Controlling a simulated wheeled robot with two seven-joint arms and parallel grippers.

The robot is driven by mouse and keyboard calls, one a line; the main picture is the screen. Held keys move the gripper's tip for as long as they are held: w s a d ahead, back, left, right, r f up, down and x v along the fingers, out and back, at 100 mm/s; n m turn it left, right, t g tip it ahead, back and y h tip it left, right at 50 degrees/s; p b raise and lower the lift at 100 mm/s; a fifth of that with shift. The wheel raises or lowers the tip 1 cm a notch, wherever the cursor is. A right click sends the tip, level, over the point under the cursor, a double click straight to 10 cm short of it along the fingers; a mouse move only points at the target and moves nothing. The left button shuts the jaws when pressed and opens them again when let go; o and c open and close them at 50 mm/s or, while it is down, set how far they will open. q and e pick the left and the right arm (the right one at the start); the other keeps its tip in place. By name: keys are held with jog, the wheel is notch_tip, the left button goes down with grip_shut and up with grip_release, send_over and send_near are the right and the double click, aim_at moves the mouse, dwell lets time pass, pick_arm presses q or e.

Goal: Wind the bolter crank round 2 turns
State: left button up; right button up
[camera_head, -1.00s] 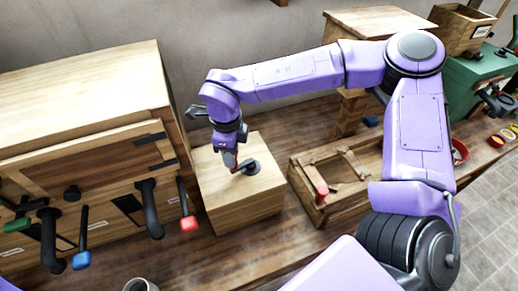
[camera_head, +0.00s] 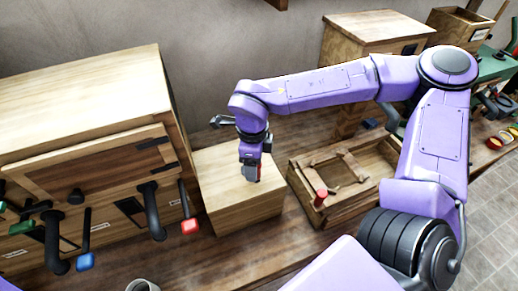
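The bolter crank sits on top of a pale wooden box (camera_head: 225,190) in the middle of the bench. Its red handle (camera_head: 259,170) shows as a narrow strip at my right gripper's fingers. The black hub and crank arm are hidden behind the gripper. My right gripper (camera_head: 250,176) points down over the right part of the box top and appears shut on the handle, though the fingers are small and partly hidden. My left gripper is not in view.
A large wooden cabinet (camera_head: 80,90) with black spouts and red, blue and green-ended levers stands at left. An open wooden tray (camera_head: 318,215) with a red-knobbed part lies right of the box. A cup (camera_head: 142,285) stands at the bottom edge.

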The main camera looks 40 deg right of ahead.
notch_tip(320, 180, up, 9)
jog(key=shift+f, duration=0.1)
dwell(0.4)
dwell(0.4)
